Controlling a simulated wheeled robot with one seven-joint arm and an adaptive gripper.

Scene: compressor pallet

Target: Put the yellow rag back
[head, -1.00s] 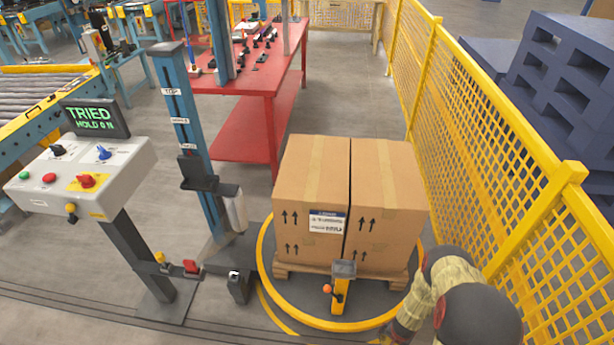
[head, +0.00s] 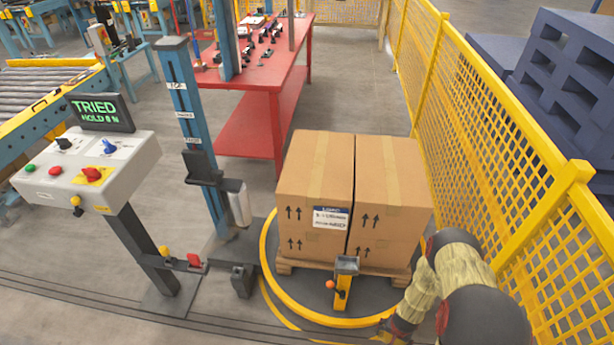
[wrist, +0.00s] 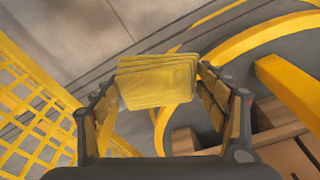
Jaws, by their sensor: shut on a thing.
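The yellow rag (wrist: 158,80) is a folded, layered pad in the wrist view. My gripper (wrist: 160,92) is shut on it, with one finger at each side edge. The rag is held above the floor near the yellow ring (wrist: 226,40) around the turntable. In the head view my arm reaches down at the lower right, and the rag cannot be made out there.
Two tall cartons (head: 352,200) stand on a pallet inside the ring. A yellow mesh fence (head: 490,130) runs close along the right. A control console (head: 92,168) and blue post (head: 188,120) stand left. A red table (head: 265,85) is behind.

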